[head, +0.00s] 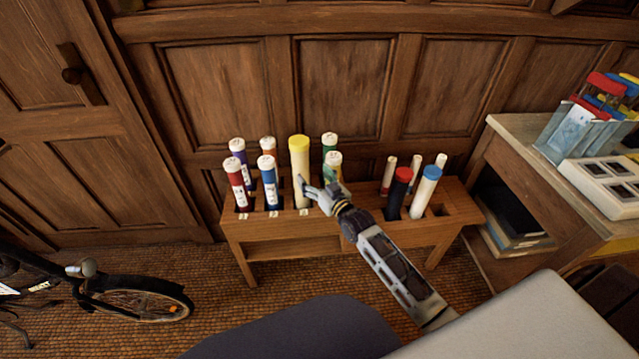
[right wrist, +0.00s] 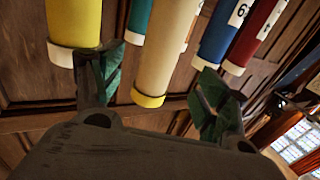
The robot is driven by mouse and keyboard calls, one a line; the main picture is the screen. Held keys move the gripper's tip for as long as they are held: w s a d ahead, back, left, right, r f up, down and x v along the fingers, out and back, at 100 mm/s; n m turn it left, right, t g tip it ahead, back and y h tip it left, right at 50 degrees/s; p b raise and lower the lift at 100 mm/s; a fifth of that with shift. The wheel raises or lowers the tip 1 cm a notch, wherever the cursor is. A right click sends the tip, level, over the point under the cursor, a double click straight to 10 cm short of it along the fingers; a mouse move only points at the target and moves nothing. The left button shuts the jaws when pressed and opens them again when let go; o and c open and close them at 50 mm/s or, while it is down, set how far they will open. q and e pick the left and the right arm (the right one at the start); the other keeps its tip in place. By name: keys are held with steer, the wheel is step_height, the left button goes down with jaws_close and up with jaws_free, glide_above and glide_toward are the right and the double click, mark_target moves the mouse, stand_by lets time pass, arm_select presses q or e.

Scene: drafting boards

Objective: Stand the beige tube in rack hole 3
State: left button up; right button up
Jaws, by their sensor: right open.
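The beige tube (head: 300,170), with a yellow cap, stands upright in the front row of the left part of the wooden rack (head: 262,235), third from the left. A pale label sits on the rack edge below it; its number is too small to read. My right gripper (head: 307,187) is open at the tube's right side, with a fingertip in front of its body. In the right wrist view, the beige tube (right wrist: 168,50) shows between the two spread fingers (right wrist: 155,88), not clasped. My left gripper is out of view.
Red (head: 235,180) and blue (head: 268,180) tubes stand left of the beige one. A white-capped yellow tube (right wrist: 72,22) is close beside a finger. Red-capped (head: 398,190) and blue-capped (head: 425,190) tubes stand at the rack's right, near an empty square hole (head: 441,209).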

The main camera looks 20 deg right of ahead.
steer(key=shift+s+d, duration=0.25)
steer(key=shift+s, duration=1.05)
stand_by(0.4)
